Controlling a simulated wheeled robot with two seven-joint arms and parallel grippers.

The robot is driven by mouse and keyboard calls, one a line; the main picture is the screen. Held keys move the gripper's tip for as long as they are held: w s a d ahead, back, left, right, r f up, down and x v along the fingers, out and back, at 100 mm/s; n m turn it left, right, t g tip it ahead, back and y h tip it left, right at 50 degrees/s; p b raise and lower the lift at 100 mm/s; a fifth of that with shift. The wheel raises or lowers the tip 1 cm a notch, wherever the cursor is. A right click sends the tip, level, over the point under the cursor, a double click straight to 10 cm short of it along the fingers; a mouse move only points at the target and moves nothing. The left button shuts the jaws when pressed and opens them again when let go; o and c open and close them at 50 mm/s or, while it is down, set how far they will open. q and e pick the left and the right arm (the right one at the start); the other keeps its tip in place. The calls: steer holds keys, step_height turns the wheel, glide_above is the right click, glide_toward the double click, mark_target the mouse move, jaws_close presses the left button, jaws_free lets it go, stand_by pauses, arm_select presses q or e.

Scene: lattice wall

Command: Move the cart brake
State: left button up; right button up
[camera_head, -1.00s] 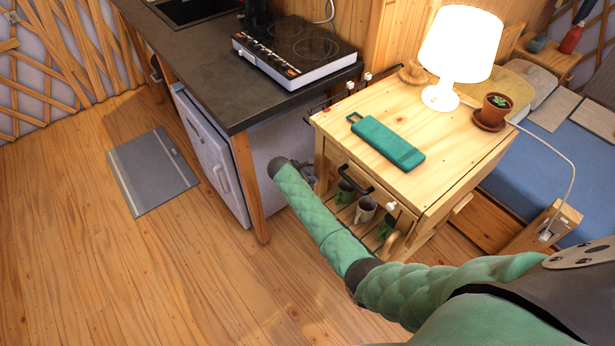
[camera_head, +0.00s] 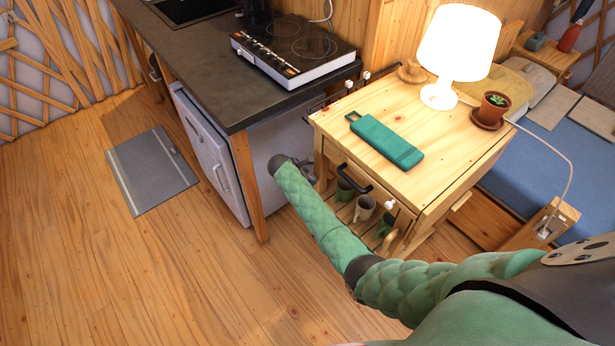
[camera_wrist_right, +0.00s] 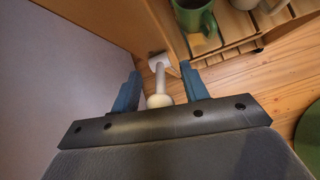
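The wooden cart (camera_head: 450,165) stands beside the kitchen counter. In the right wrist view, a pale peg with a rounded end (camera_wrist_right: 158,100) sticks out from a white mount by a wooden panel; it looks like the brake lever. My right gripper (camera_wrist_right: 160,88) is open, with its blue fingers on either side of the peg. Gaps show between the peg and both fingers. In the head view, the right gripper (camera_head: 304,170) is small and partly hidden by my wrist, beside the cart's lower left side. My left gripper is not in view.
A lit lamp (camera_head: 458,45), a potted plant (camera_head: 495,105) and a teal case (camera_head: 385,140) stand or lie on the cart top. Mugs (camera_head: 365,208) sit on its lower shelf. The counter (camera_head: 225,85) is close on the left. The floor at left is mostly clear.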

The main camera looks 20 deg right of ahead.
steer(key=shift+a+r, duration=0.15)
steer(key=shift+a, duration=0.1)
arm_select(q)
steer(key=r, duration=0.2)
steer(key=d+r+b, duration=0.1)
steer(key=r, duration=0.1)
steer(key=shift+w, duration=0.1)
arm_select(e)
steer(key=v, duration=0.7)
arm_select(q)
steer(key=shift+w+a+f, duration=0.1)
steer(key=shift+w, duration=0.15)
arm_select(e)
steer(key=shift+s+r, duration=0.1)
steer(key=shift+r, duration=0.05)
